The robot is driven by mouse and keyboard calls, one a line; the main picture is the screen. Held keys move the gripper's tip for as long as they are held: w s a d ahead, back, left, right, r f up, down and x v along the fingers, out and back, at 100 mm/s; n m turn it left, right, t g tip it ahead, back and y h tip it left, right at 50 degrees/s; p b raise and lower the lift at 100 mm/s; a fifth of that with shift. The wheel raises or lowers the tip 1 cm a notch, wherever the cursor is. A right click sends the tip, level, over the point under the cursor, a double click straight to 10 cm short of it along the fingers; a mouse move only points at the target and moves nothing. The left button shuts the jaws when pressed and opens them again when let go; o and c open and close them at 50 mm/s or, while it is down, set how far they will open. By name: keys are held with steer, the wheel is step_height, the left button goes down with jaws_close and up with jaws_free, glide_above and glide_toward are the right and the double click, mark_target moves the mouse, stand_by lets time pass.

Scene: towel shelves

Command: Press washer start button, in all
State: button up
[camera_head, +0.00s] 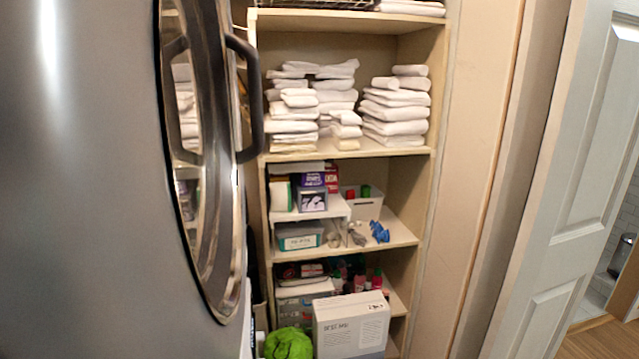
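A large grey metal appliance (80,180), which looks like the washer, fills the left side of the view very close to me. Its rounded glossy door (207,235) faces right and is seen nearly edge-on. A dark curved handle (257,110) stands out from the door. No start button or control panel shows in this view. My gripper is not in view.
A wooden shelf unit (345,153) stands behind, with folded white towels (395,112) and boxes. A white box (351,325) and a bright green bundle (288,343) sit low in front. A white panelled door (545,220) is at right, with wooden floor (605,340) beyond.

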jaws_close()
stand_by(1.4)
